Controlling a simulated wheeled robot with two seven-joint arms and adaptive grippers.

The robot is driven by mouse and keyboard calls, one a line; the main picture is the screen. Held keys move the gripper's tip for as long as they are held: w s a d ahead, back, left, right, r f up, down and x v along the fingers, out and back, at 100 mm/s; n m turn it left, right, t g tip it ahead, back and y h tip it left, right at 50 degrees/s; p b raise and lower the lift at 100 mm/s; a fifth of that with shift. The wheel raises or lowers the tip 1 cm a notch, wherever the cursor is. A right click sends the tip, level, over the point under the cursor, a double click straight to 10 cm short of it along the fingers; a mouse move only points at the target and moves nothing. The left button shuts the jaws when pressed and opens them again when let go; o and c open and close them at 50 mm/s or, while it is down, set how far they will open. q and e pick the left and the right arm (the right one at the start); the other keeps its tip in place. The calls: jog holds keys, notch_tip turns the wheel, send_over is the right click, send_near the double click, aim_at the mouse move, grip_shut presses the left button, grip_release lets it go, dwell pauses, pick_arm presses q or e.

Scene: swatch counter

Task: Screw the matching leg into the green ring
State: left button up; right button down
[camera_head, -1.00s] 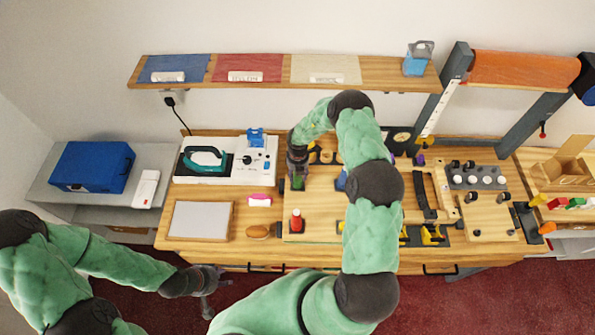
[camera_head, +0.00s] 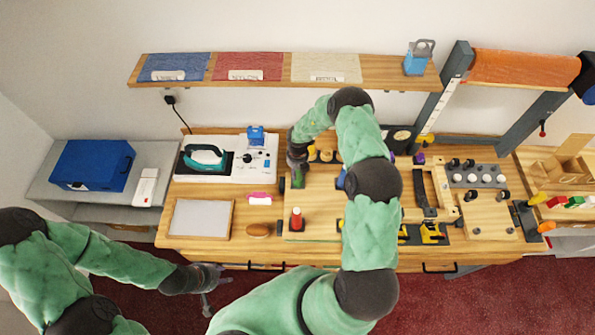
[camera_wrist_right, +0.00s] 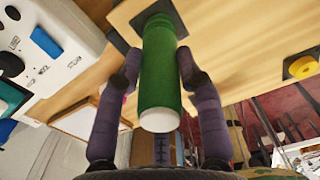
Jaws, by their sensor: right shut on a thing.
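A green leg (camera_wrist_right: 161,75) with a white near end stands between the two purple fingers of my right gripper (camera_wrist_right: 160,82) in the right wrist view. My right gripper is shut on it. The leg's far end meets a dark square plate (camera_wrist_right: 185,24) on the wooden board. A green band shows there, but I cannot tell ring from leg. In the head view my right gripper (camera_head: 298,170) is over the green leg (camera_head: 298,181) at the board's left edge. My left gripper (camera_head: 210,292) is open and empty in front of the counter.
A red leg (camera_head: 296,219) stands on the board (camera_head: 320,225) nearer the front. An iron (camera_head: 204,157) and a white control unit (camera_head: 245,172) are to the left. A pink item (camera_head: 260,198) and a brown oval item (camera_head: 258,230) lie nearby. Yellow-black items (camera_head: 432,232) are at the right.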

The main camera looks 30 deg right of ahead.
jog(key=m, duration=0.1)
jog(key=m+b, duration=0.1)
jog(key=m, duration=0.1)
jog(key=s+m, duration=0.1)
jog(key=shift+a+f, duration=0.15)
jog(key=shift+f, duration=0.25)
jog(key=m+b, duration=0.1)
jog(key=m, duration=0.2)
jog(key=shift+m, duration=0.4)
jog(key=m+b, duration=0.1)
jog(key=m, duration=0.3)
jog(key=shift+m+b, duration=0.3)
jog(key=shift+b, duration=0.05)
jog(key=shift+m, duration=1.1)
jog(key=c, duration=1.1)
grip_release()
jog(key=shift+r, duration=0.2)
jog(key=shift+w, duration=0.2)
